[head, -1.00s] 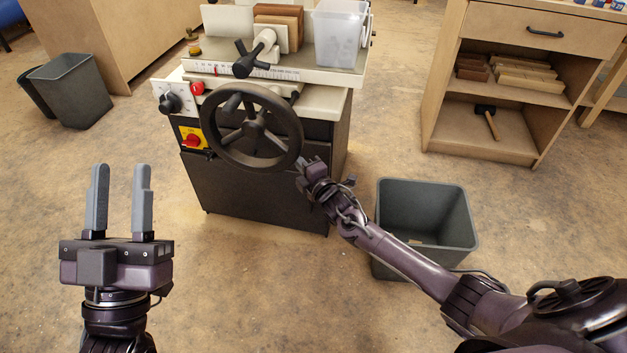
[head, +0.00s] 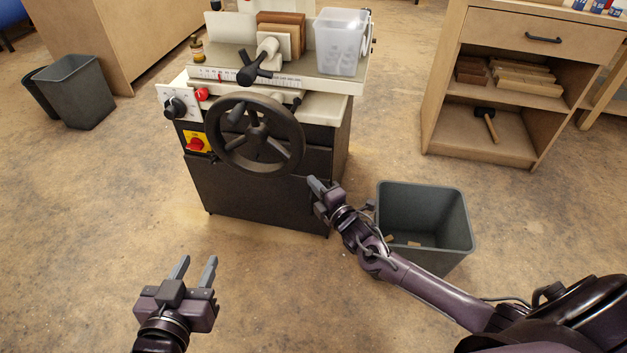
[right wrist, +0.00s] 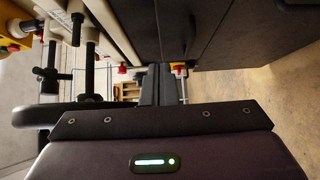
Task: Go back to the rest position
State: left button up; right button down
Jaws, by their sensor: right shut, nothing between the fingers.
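My left gripper (head: 195,271) is at the lower left of the head view, over open floor. Its two grey fingers stand apart with nothing between them. My right gripper (head: 314,184) is in front of the machine's dark cabinet, just below and right of the black handwheel (head: 256,134), and apart from the wheel in the head view. In the right wrist view its fingers (right wrist: 157,85) are together and hold nothing. The machine (head: 250,196) stands upright, with a yellow and red switch (head: 196,144) on its front.
A grey bin (head: 455,225) stands close to my right forearm, with small scraps inside. A wooden cabinet (head: 487,55) is at the right and two dark bins (head: 75,92) are at the left. A clear tub (head: 341,42) sits on the machine. The floor in front is free.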

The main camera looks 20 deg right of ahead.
pick_arm(q)
jog(key=shift+f, duration=0.25)
pick_arm(e)
jog(key=shift+s, duration=0.1)
